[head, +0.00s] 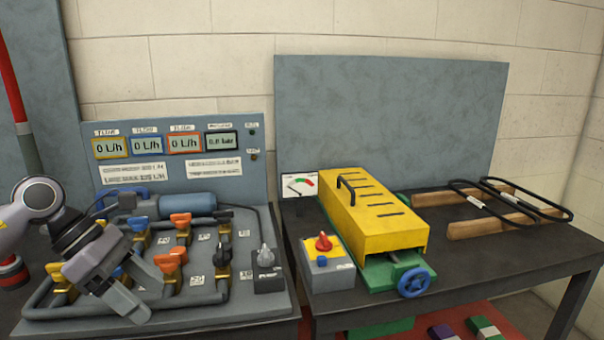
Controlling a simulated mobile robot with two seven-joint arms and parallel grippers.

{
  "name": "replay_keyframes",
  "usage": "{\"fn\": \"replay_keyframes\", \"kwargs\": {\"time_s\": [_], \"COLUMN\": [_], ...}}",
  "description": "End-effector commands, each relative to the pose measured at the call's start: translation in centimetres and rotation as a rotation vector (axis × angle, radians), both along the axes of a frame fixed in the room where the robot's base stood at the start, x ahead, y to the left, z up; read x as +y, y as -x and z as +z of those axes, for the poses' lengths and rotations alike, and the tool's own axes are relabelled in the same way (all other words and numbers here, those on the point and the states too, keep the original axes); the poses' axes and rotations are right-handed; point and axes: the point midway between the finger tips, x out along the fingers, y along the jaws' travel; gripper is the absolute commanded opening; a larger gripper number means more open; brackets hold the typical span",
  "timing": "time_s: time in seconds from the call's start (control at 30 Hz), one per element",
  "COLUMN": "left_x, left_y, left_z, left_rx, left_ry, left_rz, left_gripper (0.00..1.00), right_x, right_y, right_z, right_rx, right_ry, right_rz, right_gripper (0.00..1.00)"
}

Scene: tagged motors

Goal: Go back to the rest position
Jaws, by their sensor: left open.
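My left gripper (142,290) is at the lower left of the head view, in front of the valve and pipe panel (262,305). Its fingers are open and hold nothing. It hides part of the pipes and valves behind it; whether it touches them I cannot tell. My right gripper is not in view.
The panel bears orange, blue and black valve handles and several displays (184,143). To its right, a yellow-covered machine (372,232) with a blue handwheel (414,282) and a red-knobbed switch box (328,275) stand on a dark table (500,262). Black belts (524,197) lie on wooden blocks.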

Motion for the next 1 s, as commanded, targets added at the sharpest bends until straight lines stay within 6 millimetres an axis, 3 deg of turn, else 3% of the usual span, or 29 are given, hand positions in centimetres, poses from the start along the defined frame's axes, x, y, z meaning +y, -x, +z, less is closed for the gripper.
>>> {"fn": "replay_keyframes", "kwargs": {"time_s": [0.1, 0.3, 0.5, 0.63, 0.77, 0.87, 1.0], "left_x": [-5.0, -12.3, -16.0, -16.2, -15.0, -13.4, -10.8], "left_y": [0.9, 2.5, 3.0, 2.5, 1.9, 1.9, 3.0], "left_z": [-0.9, -0.6, 0.7, 0.6, -0.9, -3.2, -8.0], "left_rx": [0.078, 0.289, 0.588, 0.813, 1.056, 1.248, 1.52], "left_ry": [0.206, 0.618, 1.025, 1.264, 1.475, 1.618, 1.784], "left_rz": [0.021, 0.145, 0.382, 0.587, 0.831, 1.045, 1.381], "left_gripper": [0.64, 0.64, 0.64, 0.64, 0.64, 0.64, 0.64], "right_x": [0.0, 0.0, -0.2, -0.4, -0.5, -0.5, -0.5], "right_y": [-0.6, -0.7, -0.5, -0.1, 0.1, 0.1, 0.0], "right_z": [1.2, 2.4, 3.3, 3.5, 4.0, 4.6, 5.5], "right_rx": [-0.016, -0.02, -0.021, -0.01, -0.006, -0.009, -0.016], "right_ry": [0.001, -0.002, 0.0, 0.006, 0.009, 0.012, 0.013], "right_rz": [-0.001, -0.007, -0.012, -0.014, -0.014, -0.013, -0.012], "right_gripper": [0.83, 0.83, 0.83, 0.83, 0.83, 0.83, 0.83]}}
